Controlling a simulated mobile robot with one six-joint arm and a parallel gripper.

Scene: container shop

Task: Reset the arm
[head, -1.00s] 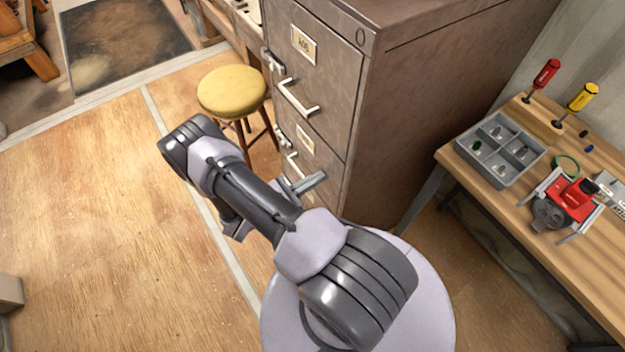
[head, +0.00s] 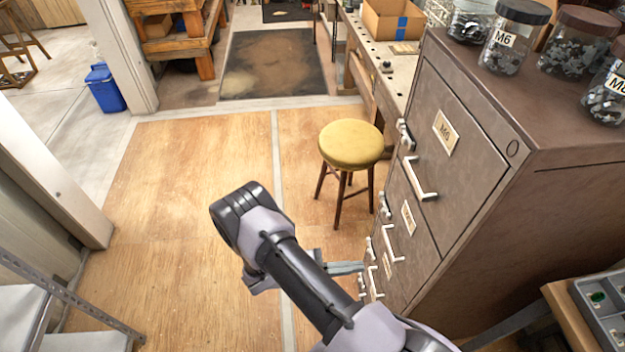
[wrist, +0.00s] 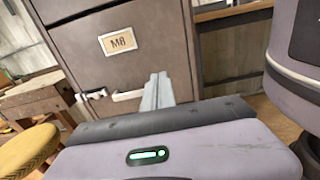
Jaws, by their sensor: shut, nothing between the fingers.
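My gripper (head: 347,268) shows only in part in the head view, beyond my forearm, in front of the lower drawers of the filing cabinet (head: 556,205). Its two grey fingers point right and lie together. In the wrist view my gripper (wrist: 158,90) is shut and empty, its fingers pointing up the picture toward the cabinet front (wrist: 140,55). A drawer label "M8" and a light handle show just beyond the fingers. My arm is bent, with its elbow toward the left.
A yellow stool (head: 351,145) stands left of the cabinet. Jars (head: 515,38) of hardware stand on the cabinet top. A grey divided tray (head: 603,305) is at the lower right. A blue bin (head: 105,88) stands by the far doorway. The wooden floor at left is clear.

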